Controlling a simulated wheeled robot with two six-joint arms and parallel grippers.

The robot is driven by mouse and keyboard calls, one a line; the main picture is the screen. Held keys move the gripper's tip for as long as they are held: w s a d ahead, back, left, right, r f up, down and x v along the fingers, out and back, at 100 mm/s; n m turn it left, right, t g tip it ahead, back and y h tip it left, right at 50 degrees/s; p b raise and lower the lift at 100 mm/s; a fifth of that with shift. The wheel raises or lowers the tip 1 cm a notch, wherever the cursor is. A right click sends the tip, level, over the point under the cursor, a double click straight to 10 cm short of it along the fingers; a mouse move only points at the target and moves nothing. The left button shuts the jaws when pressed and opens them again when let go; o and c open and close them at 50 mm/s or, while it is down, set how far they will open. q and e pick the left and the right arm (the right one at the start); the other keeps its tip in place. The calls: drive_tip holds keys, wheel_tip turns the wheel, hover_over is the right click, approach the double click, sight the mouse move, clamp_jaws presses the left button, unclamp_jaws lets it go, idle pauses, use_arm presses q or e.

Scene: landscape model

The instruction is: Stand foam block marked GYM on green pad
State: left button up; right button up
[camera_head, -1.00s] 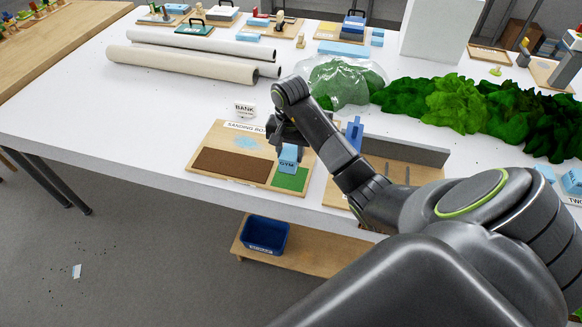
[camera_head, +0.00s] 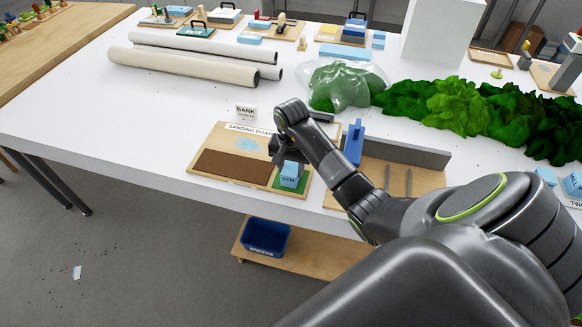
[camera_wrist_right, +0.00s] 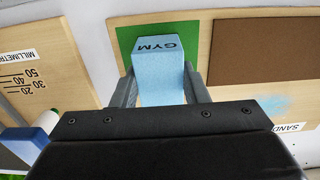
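The light blue foam block marked GYM (camera_head: 291,175) is upright at the green pad (camera_head: 304,187) on the sanding board's right front corner. In the right wrist view the block (camera_wrist_right: 160,78) sits between the two fingers of my right gripper (camera_wrist_right: 161,82), which look shut on its sides. Its GYM face shows at the top, and the green pad (camera_wrist_right: 127,40) shows around it. Whether its base touches the pad is hidden. In the head view my right gripper (camera_head: 284,156) is behind the block. My left gripper is not in view.
The sanding board (camera_head: 213,139) also bears a brown sanding strip (camera_head: 232,167). A BANK sign (camera_head: 245,113) stands behind it. To the right is a wooden board (camera_head: 405,176) with a blue upright piece (camera_head: 354,141). A blue bin (camera_head: 265,238) is on the lower shelf.

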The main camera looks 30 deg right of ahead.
sight(291, 167)
drive_tip(key=o, duration=0.4)
drive_tip(key=shift+r+p, duration=0.45)
drive_tip(key=shift+p, duration=0.05)
drive_tip(key=shift+w+r, duration=0.1)
drive_tip(key=shift+r, duration=0.2)
wheel_tip(291, 167, up, 4)
drive_tip(key=shift+f+b, duration=0.1)
drive_tip(key=shift+b, duration=0.5)
drive_tip(key=shift+r+p, duration=3.75)
drive_tip(key=shift+r, duration=0.05)
